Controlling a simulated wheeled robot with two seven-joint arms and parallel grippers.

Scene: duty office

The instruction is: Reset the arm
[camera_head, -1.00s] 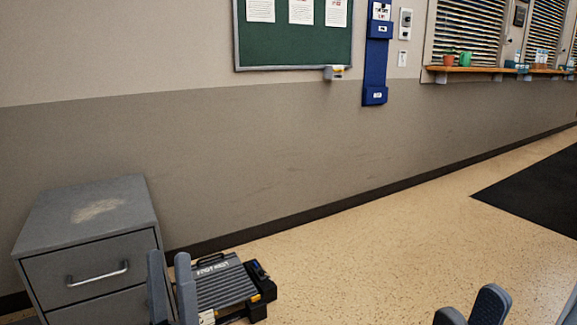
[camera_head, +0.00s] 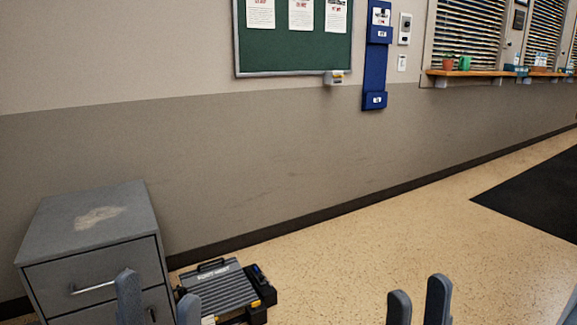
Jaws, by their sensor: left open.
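My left gripper (camera_head: 157,288) is at the bottom left, in front of the grey cabinet. Its two grey fingers are spread apart with nothing between them. My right gripper (camera_head: 419,286) is at the bottom, right of centre, over the bare floor. Its two fingers stand a little apart with no object between them. The lower parts of both grippers and the arms are cut off by the bottom edge.
A grey metal cabinet (camera_head: 90,220) stands at the left by the wall. A black and grey tool case (camera_head: 225,288) lies on the floor beside it. The tan floor (camera_head: 350,250) is clear to the right, up to a black mat (camera_head: 535,195).

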